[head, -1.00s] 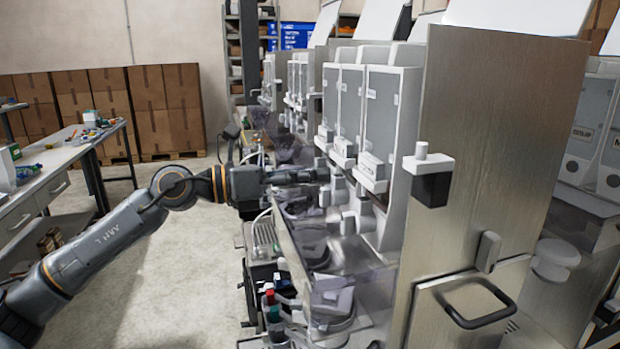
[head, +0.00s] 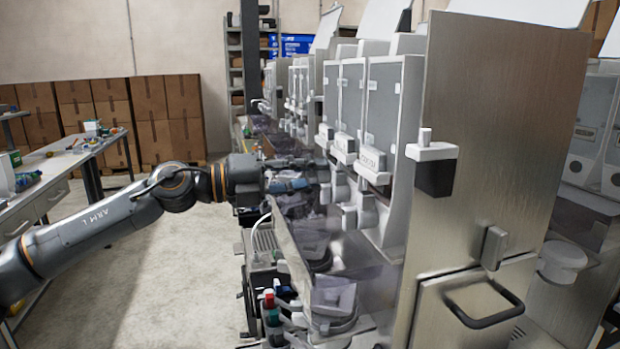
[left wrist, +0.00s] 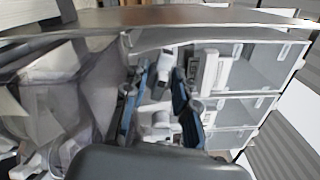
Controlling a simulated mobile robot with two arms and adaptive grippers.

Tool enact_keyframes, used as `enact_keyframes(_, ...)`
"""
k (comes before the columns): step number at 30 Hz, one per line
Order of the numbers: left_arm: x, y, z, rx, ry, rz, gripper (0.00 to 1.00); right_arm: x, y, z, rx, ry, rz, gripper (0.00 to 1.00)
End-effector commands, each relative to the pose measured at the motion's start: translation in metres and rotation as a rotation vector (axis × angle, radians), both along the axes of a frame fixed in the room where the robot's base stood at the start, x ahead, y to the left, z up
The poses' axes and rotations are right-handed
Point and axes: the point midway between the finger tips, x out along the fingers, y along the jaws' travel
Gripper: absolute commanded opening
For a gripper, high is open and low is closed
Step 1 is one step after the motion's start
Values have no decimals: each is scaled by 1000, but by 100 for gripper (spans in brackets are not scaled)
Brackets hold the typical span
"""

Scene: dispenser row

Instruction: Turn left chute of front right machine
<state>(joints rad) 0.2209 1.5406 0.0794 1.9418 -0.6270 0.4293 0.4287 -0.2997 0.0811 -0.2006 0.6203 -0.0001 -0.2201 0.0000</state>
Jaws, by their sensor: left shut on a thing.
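The dispenser machine (head: 386,100) stands on the right of the head view, with tall grey-fronted compartments and white blocks below them. White chute parts (head: 350,215) hang under these blocks. My left gripper (head: 297,187) reaches in from the left at chute height, its fingertips partly lost among clear and white parts. In the left wrist view its two blue-padded fingers (left wrist: 158,100) are on either side of a white chute piece (left wrist: 160,122). The gripper is shut on that piece; the exact contact is hard to see. My right gripper is not in view.
A clear tilted guard (head: 292,245) stands in front of the machine below my left arm. A large metal side panel (head: 490,150) with a black handle (head: 482,304) is at the right. A workbench (head: 62,165) is at the left, with open floor between.

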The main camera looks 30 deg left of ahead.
Motion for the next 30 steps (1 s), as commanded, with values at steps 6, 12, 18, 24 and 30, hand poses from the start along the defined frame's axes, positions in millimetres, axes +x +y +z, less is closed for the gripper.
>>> enact_keyframes(6,0,1,0,-108,92,1,0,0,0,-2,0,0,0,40)
enact_keyframes(12,0,1,-1,-194,168,2,0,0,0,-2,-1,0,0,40)
enact_keyframes(18,0,1,-1,-318,272,1,0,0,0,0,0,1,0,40)
enact_keyframes(24,0,0,-2,-448,383,1,0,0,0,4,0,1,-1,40)
enact_keyframes(30,0,0,-2,-549,469,1,0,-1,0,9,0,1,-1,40)
